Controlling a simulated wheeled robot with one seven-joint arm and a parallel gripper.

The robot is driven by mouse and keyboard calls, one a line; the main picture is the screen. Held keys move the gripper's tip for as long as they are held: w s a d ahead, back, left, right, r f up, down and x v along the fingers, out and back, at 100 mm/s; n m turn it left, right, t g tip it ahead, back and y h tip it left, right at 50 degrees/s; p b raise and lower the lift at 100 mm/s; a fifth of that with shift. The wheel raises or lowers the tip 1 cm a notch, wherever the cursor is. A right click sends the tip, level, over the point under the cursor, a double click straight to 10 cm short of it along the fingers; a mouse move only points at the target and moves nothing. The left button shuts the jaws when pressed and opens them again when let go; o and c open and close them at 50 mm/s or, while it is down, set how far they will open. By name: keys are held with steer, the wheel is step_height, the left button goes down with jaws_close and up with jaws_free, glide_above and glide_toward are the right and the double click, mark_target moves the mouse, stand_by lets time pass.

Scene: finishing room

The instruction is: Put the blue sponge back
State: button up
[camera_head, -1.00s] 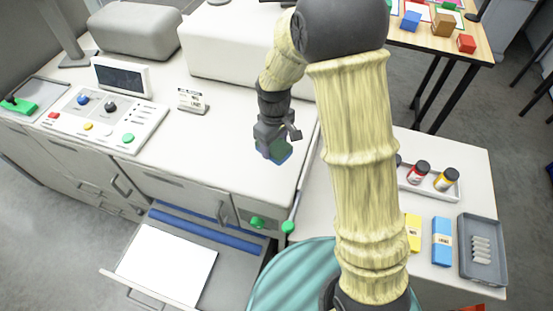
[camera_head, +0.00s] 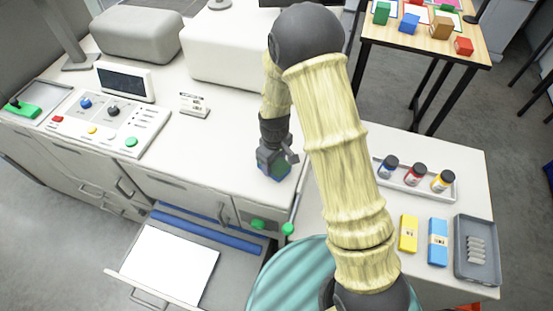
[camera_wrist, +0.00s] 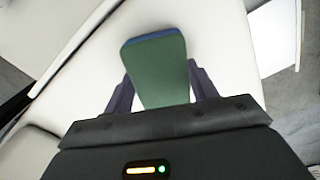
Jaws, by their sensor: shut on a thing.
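The blue sponge (camera_wrist: 157,72) fills the middle of the wrist view, with a broad green face and a blue edge at its far end. My gripper (camera_wrist: 160,92) is shut on it, one dark finger at each side. In the head view the sponge (camera_head: 277,172) shows as a small blue-green block under my gripper (camera_head: 272,158), over the right end of the white counter (camera_head: 215,160). I cannot tell whether it touches the counter.
An open drawer (camera_head: 218,240) with a white sheet juts out below the counter. Right of my arm, a white table (camera_head: 465,165) carries a jar tray (camera_head: 415,188), yellow box (camera_head: 408,232), blue box (camera_head: 437,242) and grey tray (camera_head: 475,222). A control panel (camera_head: 110,125) stands left.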

mark_target(275, 164)
steer(key=shift+f, duration=0.2)
steer(key=o, duration=0.9)
steer(key=shift+o, duration=0.2)
steer(key=shift+r, duration=0.1)
step_height(275, 164, up, 12)
steer(key=b, duration=0.4)
steer(key=shift+b, duration=0.4)
steer(key=shift+s+r, duration=0.1)
steer(key=shift+s, duration=0.05)
